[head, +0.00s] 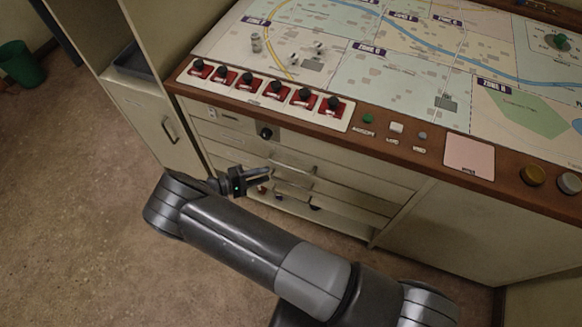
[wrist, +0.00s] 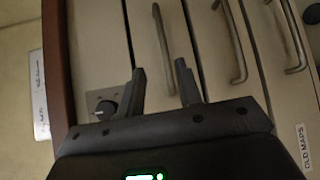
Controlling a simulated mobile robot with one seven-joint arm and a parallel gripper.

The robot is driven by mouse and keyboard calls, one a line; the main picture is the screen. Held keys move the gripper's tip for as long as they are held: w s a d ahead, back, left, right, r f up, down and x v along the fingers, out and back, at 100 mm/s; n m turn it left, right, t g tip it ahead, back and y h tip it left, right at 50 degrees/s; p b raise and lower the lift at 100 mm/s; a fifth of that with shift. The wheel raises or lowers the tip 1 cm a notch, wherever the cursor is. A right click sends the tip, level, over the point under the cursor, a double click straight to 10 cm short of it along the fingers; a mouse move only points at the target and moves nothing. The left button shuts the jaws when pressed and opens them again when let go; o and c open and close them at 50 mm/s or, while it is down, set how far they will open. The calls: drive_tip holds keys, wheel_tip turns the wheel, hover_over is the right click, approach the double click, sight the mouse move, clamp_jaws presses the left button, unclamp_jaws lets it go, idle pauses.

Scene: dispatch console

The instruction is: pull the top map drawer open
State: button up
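The top map drawer is a cream front in the console's drawer stack, with a bar handle (head: 293,169); it looks shut. In the wrist view this handle (wrist: 161,38) is the leftmost of the row, on the drawer front (wrist: 141,35). My gripper (head: 268,176) is beside the drawer fronts, just left of the handle. In the wrist view my gripper (wrist: 160,75) is open and empty, its fingers apart on either side of the handle's near end in the picture. I cannot tell whether the handle lies between them in depth or touches them.
Lower drawer handles (wrist: 235,45) follow to the right in the wrist view; one front has an "OLD MAPS" label (wrist: 303,146). A black knob (head: 265,132) is above the drawers. The console top (head: 390,145) overhangs with red switches (head: 248,84).

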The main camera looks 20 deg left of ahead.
sight(291, 168)
drive_tip(key=x, duration=1.1)
drive_tip(key=shift+a+f, duration=0.1)
drive_tip(key=shift+f, duration=0.2)
drive_tip(key=shift+c, duration=0.2)
drive_tip(key=shift+s, duration=0.1)
clamp_jaws()
